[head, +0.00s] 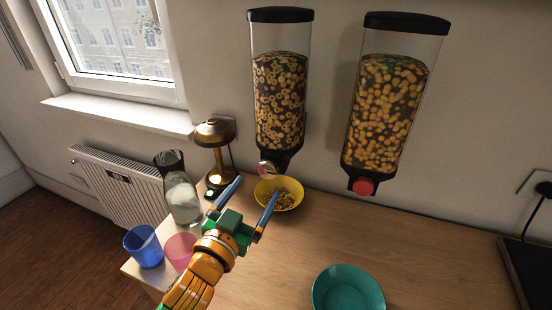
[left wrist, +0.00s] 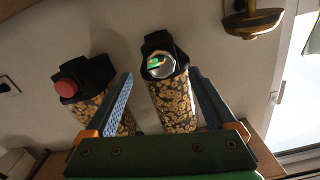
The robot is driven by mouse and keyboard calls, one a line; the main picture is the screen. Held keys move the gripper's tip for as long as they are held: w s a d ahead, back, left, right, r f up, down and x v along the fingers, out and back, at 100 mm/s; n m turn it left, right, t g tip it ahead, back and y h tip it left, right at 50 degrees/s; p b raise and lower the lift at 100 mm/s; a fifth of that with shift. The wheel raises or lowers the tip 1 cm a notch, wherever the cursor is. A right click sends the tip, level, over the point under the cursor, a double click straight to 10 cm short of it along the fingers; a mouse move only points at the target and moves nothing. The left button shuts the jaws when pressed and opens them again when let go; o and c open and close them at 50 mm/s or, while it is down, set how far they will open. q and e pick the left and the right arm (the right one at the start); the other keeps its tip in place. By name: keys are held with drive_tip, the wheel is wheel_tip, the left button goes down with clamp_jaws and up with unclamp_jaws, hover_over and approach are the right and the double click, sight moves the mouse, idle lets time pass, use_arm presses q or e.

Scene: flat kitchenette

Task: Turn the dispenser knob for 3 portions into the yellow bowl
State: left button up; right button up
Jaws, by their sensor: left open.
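The left dispenser (head: 279,100) hangs on the wall, filled with ring-shaped cereal. Its shiny silver knob (head: 266,169) is at the bottom front. The yellow bowl (head: 293,204) stands on the counter below it, with some cereal inside. My left gripper (head: 258,186) is open and empty, pointing at the knob from the front, and one finger overlaps the bowl in the head view. In the left wrist view the knob (left wrist: 160,65) appears between the two fingers, beyond their tips, with no visible contact. My right gripper is not in view.
A second dispenser (head: 385,115) with a red knob (head: 364,187) hangs to the right. A teal bowl (head: 348,290) stands front right. A brass lamp (head: 216,150), glass jug (head: 181,195), blue cup (head: 144,246) and pink cup (head: 180,250) crowd the left. The right counter is mostly clear.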

sight(267, 172)
use_arm(q)
drive_tip(key=shift+w+d+r, duration=0.1)
drive_tip(key=shift+w+d, duration=0.2)
drive_tip(key=shift+w, duration=0.35)
drive_tip(key=shift+w+d+r+p, duration=0.2)
drive_tip(key=shift+w+r, duration=0.05)
drive_tip(key=shift+w, duration=0.2)
drive_tip(key=shift+w+d+r+p, duration=0.15)
drive_tip(key=shift+w+r, duration=0.05)
drive_tip(key=shift+w, duration=0.25)
drive_tip(key=shift+f+x, duration=0.15)
drive_tip(key=shift+x, duration=0.55)
drive_tip(key=shift+f+x, duration=0.15)
drive_tip(key=shift+x, duration=0.55)
drive_tip(key=shift+s+r, duration=0.1)
drive_tip(key=shift+s, duration=0.1)
drive_tip(key=shift+c, duration=0.9)
drive_tip(key=c, duration=1.2)
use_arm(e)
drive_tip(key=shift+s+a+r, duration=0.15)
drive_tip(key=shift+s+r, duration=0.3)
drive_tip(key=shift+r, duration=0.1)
use_arm(q)
drive_tip(key=shift+m, duration=0.3)
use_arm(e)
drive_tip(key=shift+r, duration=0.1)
